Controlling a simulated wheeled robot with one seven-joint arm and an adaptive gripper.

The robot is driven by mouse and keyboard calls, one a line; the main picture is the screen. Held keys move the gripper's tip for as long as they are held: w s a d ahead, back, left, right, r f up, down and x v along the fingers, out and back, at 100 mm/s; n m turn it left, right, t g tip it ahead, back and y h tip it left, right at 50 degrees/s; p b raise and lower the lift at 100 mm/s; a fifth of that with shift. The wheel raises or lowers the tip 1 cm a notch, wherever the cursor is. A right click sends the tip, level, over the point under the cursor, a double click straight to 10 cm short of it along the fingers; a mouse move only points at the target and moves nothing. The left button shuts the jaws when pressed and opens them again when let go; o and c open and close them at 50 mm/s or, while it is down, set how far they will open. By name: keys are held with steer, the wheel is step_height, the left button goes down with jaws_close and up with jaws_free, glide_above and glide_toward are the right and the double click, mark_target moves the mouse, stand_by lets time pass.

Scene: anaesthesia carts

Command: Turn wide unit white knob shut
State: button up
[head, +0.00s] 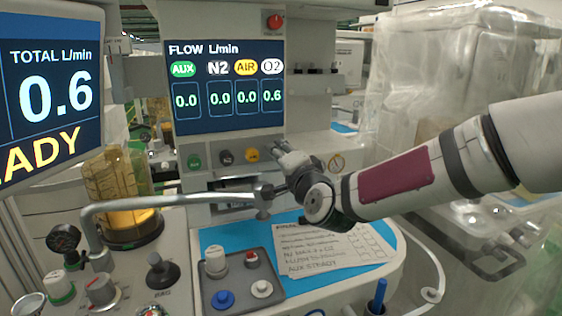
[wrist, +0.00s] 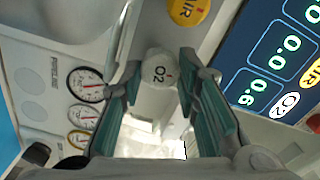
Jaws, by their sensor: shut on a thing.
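The wide unit's flow screen (head: 222,85) reads AUX 0.0, N2 0.0, AIR 0.0 and O2 0.6. Its knob row has a green knob (head: 194,161), a dark N2 knob (head: 226,157) and a yellow AIR knob (head: 252,155). My gripper (head: 284,150) is at the right end of the row and hides the white knob in the head view. In the wrist view my gripper (wrist: 161,78) is shut on the white knob, its green pads on either side.
A second screen (head: 50,90) at the left reads TOTAL 0.6. A grey pipe arm (head: 170,198) crosses below the knobs. A paper list (head: 330,247) and a grey tray with knobs (head: 237,298) lie on the blue worktop. Gauges (wrist: 86,84) sit beside the knob.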

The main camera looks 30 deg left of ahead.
steer(key=shift+f+m+b, duration=0.1)
steer(key=shift+m+b, duration=0.3)
steer(key=shift+m, duration=0.7)
steer(key=o, duration=0.9)
steer(key=v, duration=1.2)
